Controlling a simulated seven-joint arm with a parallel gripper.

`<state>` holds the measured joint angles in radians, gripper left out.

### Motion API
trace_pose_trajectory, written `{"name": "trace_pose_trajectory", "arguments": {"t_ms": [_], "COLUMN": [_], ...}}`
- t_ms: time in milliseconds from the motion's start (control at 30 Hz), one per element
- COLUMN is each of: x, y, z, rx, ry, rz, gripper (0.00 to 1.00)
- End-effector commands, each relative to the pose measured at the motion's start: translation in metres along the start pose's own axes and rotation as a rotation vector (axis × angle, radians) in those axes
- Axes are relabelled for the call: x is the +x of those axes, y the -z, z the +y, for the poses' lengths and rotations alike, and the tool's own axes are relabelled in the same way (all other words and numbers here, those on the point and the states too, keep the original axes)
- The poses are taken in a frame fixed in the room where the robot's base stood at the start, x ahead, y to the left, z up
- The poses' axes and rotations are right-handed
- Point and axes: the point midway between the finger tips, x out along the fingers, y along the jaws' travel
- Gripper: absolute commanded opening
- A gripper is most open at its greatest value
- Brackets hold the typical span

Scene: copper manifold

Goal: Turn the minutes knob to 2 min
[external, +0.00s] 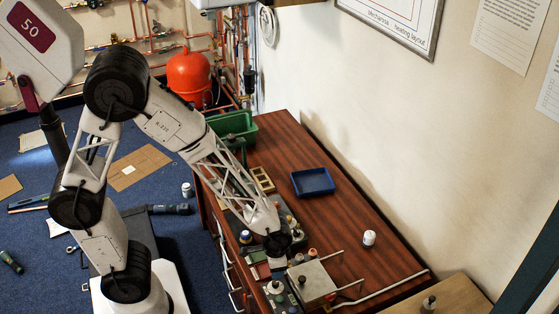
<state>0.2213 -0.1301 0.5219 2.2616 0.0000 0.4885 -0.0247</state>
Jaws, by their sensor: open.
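My gripper (277,256) is at the end of my arm, pointing down over the front part of the wooden bench. It is open, and its fingers are small and dark here. Just below and around it stand grey control boxes with several small knobs. One blue and white knob (246,237) is left of my gripper. A dark knob (274,286) is on the grey box below it. I cannot tell which knob is the minutes knob, and no scale or pointer can be read. My gripper hides part of the boxes.
A metal box with rods (318,284) stands right of my gripper, close by. A blue tray (313,182), a green bin (233,126) and a small white bottle (369,238) are on the bench (345,215). The bench's right side is mostly clear, beside the wall.

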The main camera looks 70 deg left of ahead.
Motion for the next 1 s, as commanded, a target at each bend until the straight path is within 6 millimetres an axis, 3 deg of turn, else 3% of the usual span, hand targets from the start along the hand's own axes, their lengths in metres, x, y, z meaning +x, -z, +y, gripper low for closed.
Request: {"name": "trace_pose_trajectory", "arguments": {"t_ms": [367,1000], "x": [0.013,0.073], "y": [0.000,0.000], "z": [0.000,0.000], "rx": [0.000,0.000], "ry": [0.000,0.000], "rz": [-0.001,-0.001], "gripper": [0.52,0.52]}}
